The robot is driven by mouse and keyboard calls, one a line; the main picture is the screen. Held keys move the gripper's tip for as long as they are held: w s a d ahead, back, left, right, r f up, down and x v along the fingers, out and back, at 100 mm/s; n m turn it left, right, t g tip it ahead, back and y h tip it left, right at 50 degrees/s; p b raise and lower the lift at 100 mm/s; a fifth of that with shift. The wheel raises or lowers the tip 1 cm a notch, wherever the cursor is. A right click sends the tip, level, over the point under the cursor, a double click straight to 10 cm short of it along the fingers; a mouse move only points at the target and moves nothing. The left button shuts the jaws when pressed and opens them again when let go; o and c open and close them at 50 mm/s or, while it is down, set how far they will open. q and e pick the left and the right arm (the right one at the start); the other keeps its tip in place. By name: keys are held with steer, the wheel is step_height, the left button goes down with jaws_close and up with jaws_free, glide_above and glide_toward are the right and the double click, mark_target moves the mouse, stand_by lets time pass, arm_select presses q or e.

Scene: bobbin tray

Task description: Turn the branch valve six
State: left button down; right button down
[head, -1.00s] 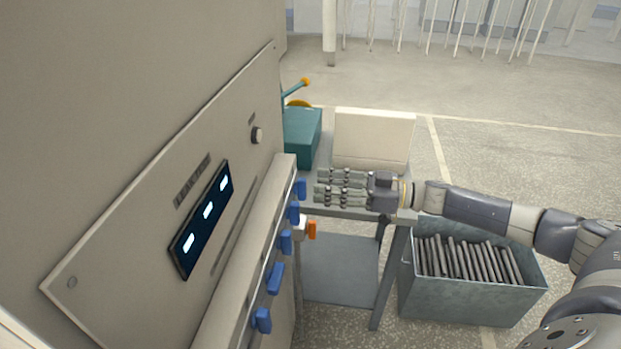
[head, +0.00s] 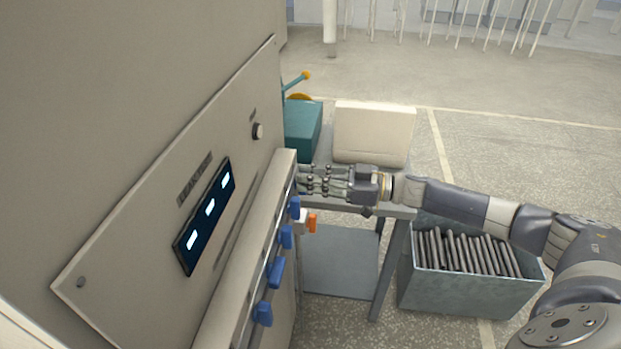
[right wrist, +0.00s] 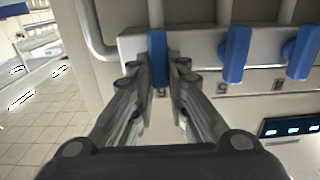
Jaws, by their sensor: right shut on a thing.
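A row of blue valve handles runs along the manifold ledge (head: 238,250) on the front of the cabinet. In the right wrist view, the leftmost blue handle, branch valve six (right wrist: 158,56), points straight down the picture between the fingers of my right gripper (right wrist: 158,75). The fingers are shut on it, one on each side. The number under this handle is partly hidden. In the head view my right gripper (head: 301,182) reaches the far end of the row and covers that handle. My left gripper is not in view.
Neighbouring handles, five (right wrist: 234,54) and four (right wrist: 302,52), sit close beside it. An orange handle (head: 312,223) is below the ledge. A bench with a teal box (head: 303,128) and cream box (head: 373,135) stands behind; a metal bin of rods (head: 470,292) is at right.

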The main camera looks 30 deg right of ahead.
steer(key=shift+f+n, duration=0.1)
steer(key=shift+n, duration=0.2)
steer(key=n+b, duration=0.1)
steer(key=n, duration=0.2)
steer(key=n+b, duration=0.2)
steer(key=n, duration=0.1)
steer(key=s+n+b, duration=0.1)
steer(key=n, duration=0.2)
steer(key=shift+a+f, duration=0.4)
steer(key=n+b, duration=0.4)
steer(key=shift+s+a+f, duration=0.15)
steer(key=shift+s+f, duration=0.05)
steer(key=shift+f, duration=0.15)
steer(key=shift+f+n+b, duration=0.15)
steer(key=shift+n+b, duration=1.4)
steer(key=shift+n, duration=0.65)
steer(key=c, duration=1.6)
jaws_free()
steer(key=shift+o, duration=0.2)
